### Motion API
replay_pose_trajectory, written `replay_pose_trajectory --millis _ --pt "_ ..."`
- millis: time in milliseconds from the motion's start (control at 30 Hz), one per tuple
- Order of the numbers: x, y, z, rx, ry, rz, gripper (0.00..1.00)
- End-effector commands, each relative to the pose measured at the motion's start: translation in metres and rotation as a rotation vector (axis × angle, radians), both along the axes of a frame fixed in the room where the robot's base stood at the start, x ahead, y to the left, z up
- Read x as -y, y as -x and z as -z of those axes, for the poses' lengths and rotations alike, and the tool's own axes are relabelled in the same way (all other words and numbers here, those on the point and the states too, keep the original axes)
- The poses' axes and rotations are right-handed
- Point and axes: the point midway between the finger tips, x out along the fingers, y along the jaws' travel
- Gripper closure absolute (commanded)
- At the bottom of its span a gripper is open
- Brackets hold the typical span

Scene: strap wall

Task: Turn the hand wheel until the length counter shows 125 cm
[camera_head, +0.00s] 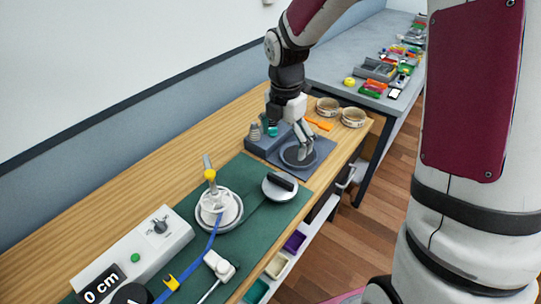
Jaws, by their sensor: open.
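A grey disc with a black bar handle (281,186) lies on the green mat. My gripper (302,145) is open, pointing down over a dark round dish (299,155) on a blue-grey pad, away from the counter. I cannot tell whether its fingertips touch the dish.
A blue strap (211,240) runs from a round stand (217,208) towards the bottom edge. A white tool (220,265) lies beside it. Two round tins (340,112) and a grey block (265,142) stand near my gripper. Free green mat (262,217) shows between.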

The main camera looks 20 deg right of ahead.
Motion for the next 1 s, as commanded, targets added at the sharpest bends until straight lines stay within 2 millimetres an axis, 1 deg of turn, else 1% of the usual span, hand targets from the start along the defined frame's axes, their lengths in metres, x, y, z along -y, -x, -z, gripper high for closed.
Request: replay_pose_trajectory --millis 33,133,267,367,467,600,800,1000 --pt "-0.001 -0.001 0.006 -0.012 -0.008 -0.041 0.03" --pt "-0.002 -0.004 0.013 -0.02 -0.016 -0.103 0.03" --pt "-0.002 -0.005 0.021 -0.025 -0.02 -0.133 0.03" --pt "-0.002 -0.005 0.03 -0.026 -0.019 -0.134 0.03" --pt "-0.003 -0.005 0.046 -0.027 -0.02 -0.134 0.03" --pt "-0.003 -0.004 0.074 -0.029 -0.02 -0.133 0.03" --pt "-0.003 -0.004 0.11 -0.028 -0.019 -0.133 0.03" --pt "-0.002 -0.005 0.138 -0.026 -0.019 -0.131 0.03"
